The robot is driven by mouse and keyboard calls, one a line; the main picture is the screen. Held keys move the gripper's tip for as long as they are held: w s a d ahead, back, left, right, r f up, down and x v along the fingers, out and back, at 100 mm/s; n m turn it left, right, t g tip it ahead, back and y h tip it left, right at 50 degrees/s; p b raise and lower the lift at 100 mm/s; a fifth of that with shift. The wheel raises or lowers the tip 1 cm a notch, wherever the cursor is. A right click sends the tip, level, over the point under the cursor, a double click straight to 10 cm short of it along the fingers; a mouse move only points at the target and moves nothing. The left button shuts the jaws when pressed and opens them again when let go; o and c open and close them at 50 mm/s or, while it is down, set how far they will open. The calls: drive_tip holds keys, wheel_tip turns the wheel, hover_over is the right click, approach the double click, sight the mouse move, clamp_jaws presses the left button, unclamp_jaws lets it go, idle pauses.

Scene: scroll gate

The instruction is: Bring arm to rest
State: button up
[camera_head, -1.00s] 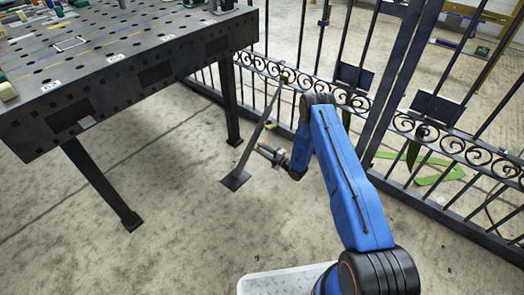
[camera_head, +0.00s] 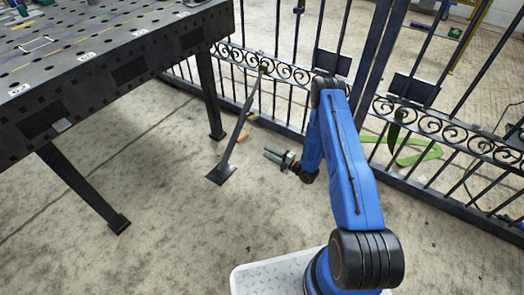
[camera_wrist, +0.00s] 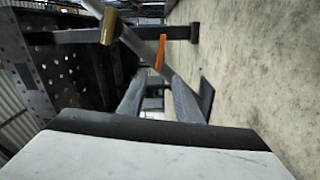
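In the wrist view the two grey fingers (camera_wrist: 158,98) stand apart below a slanting bar. In the head view, the gate's slanting brace (camera_head: 238,130) with its dark foot plate (camera_head: 221,175) is just left of the gripper, with a visible gap.
A black iron gate (camera_head: 289,74) with scrollwork runs behind my arm. A perforated metal table (camera_head: 100,60) stands at left. A small orange piece (camera_head: 243,138) is by the brace and also shows in the wrist view (camera_wrist: 160,52). Green strips (camera_head: 410,154) lie beyond the gate. Floor at front left is clear.

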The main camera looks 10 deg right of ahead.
drive_tip(key=shift+s+d, duration=0.4)
drive_tip(key=shift+s, duration=0.1)
drive_tip(key=shift+w, duration=0.1)
